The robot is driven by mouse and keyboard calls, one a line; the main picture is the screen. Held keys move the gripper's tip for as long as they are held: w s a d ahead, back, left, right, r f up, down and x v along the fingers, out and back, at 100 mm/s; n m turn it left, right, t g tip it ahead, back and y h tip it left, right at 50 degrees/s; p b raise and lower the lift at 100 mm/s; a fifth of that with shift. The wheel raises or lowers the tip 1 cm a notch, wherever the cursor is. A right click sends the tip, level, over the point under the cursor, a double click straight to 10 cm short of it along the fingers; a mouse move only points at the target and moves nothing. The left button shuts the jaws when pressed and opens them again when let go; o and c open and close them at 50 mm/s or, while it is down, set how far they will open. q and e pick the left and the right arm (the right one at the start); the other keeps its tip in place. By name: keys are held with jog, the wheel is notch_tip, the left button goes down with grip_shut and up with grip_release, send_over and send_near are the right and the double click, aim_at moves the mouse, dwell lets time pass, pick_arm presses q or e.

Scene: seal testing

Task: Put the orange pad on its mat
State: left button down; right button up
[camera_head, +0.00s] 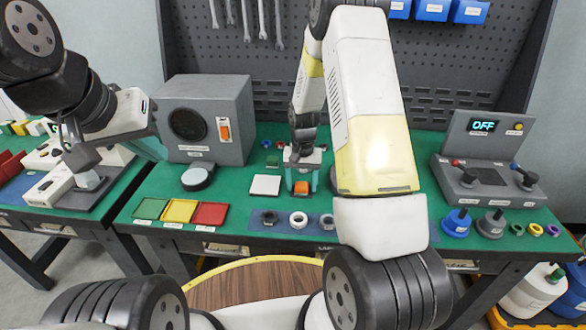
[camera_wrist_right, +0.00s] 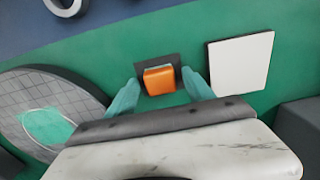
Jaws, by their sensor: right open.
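The orange pad (camera_head: 301,188) is a small block near the middle of the green bench. In the right wrist view the orange pad (camera_wrist_right: 159,80) lies over a dark square mat (camera_wrist_right: 172,61), whose edges show around it. I cannot tell whether the pad rests fully on it. My right gripper (camera_head: 302,178) is open, pointing down. In the wrist view its teal fingers (camera_wrist_right: 161,92) stand on either side of the pad, with gaps visible. My left gripper (camera_head: 150,147) is at the left, away from the pad; its finger opening is unclear.
A white square plate (camera_head: 265,184) lies left of the pad. Green, yellow and red trays (camera_head: 180,211) sit further left. A blue strip with rings (camera_head: 299,219) lies in front. A grey round plate (camera_wrist_right: 45,95) is on the other side. A grey machine (camera_head: 205,118) stands behind.

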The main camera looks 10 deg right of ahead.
notch_tip(320, 180, up, 12)
jog(key=f, duration=0.1)
notch_tip(320, 180, up, 11)
jog(key=t+y, duration=0.1)
jog(key=t, duration=0.1)
send_over(302, 185)
jog(key=s, duration=0.5)
jog(key=s+a+r+n+t, duration=0.1)
jog(key=s+r+n+t, duration=0.1)
jog(key=s+r, duration=0.3)
jog(key=s+a+r+n+t+y, duration=0.1)
jog(key=s+r, duration=0.5)
jog(key=s, duration=0.8)
jog(key=shift+r+n+t, duration=0.3)
jog(key=shift+n+t, duration=0.1)
jog(key=shift+t, duration=0.2)
jog(key=shift+a, duration=0.1)
